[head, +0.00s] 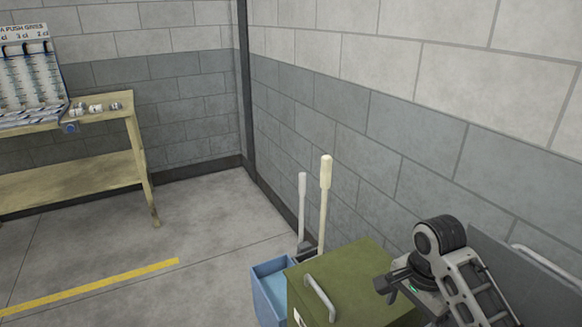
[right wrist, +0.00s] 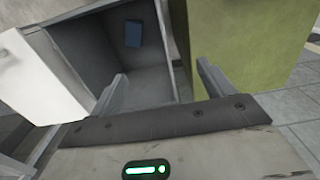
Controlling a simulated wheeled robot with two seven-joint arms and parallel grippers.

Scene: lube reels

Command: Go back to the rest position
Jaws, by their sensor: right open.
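My right gripper (right wrist: 163,72) is open, with its two fingers spread and nothing between them in the right wrist view. It is over the mouth of an open grey container (right wrist: 162,40). A small blue block-like thing (right wrist: 133,33) lies inside that container, beyond the fingers. In the head view my right arm comes in at the lower right, beside the green cabinet (head: 345,277); its fingers are not clearly seen there. My left gripper is not in view.
A blue bin (head: 268,290) stands left of the green cabinet, with two pale upright handles (head: 325,200) behind it. A wooden bench (head: 70,180) with a dispenser rack (head: 28,75) stands at the left. The floor between has a yellow line (head: 100,285) and is clear.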

